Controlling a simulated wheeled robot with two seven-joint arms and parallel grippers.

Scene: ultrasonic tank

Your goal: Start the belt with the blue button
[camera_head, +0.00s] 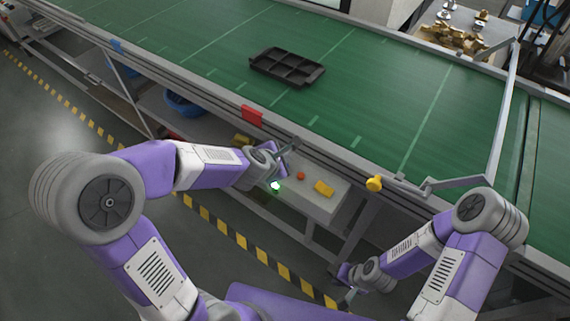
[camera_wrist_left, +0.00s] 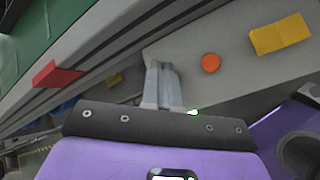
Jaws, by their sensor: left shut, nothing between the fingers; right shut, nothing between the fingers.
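A grey control panel (camera_head: 322,206) is mounted on the near side of the belt. It bears a round orange-red button (camera_head: 300,175) and a yellow plate (camera_head: 324,188), which also show in the left wrist view. I cannot make out a blue button; my left gripper covers part of the panel. A bright white-green glow (camera_head: 275,185) shows beside that gripper. My left gripper (camera_head: 288,148) is shut and empty, over the panel's left part, left of the orange-red button; contact cannot be told. My right gripper (camera_head: 346,298) is shut and empty, low at the front right.
The green belt (camera_head: 200,45) carries a black compartment tray (camera_head: 286,67). A red tag (camera_head: 251,116) and a yellow knob (camera_head: 374,183) sit on the belt's near edge. A metal bar frame (camera_head: 506,105) rises at the right. A blue bin (camera_head: 184,104) stands below the belt.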

